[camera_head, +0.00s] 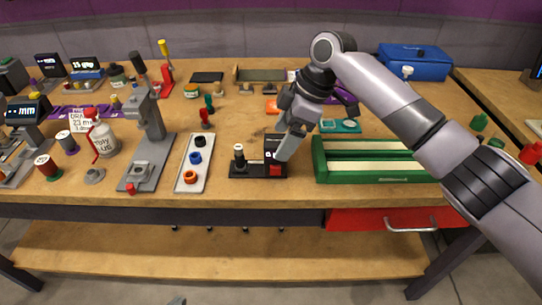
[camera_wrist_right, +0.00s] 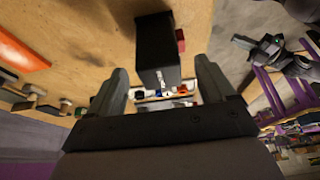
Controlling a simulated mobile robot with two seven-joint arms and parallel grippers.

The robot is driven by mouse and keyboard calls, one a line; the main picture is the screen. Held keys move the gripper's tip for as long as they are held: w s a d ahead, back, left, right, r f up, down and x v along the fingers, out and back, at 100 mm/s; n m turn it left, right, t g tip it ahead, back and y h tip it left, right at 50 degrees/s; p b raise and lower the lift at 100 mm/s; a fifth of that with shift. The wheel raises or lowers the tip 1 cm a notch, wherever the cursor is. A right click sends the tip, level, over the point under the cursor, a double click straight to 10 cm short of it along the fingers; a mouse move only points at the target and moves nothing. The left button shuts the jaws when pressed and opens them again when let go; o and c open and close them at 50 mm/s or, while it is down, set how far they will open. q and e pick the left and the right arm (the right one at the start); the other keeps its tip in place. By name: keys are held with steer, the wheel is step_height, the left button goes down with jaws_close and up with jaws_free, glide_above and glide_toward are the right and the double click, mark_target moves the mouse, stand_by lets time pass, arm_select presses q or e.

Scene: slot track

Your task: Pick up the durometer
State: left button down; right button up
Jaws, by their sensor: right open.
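A small black boxy device on a black base (camera_head: 240,171), probably the durometer, sits near the front edge of the table in the head view. In the right wrist view the black box (camera_wrist_right: 158,50) shows between the open fingers, with gaps on both sides.
A white tray (camera_head: 183,183) with coloured rings lies left of the device. A green grooved rack (camera_head: 320,165) stands close on the right. A grey stand (camera_head: 152,155) and a white bottle (camera_head: 103,138) stand further left. An orange piece (camera_head: 271,105) lies behind.

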steer(key=shift+w+r, duration=0.1)
jaws_close()
steer(key=shift+r, duration=0.1)
step_height(320, 180, up, 20)
steer(key=shift+p, duration=0.45)
steer(key=shift+f, duration=0.25)
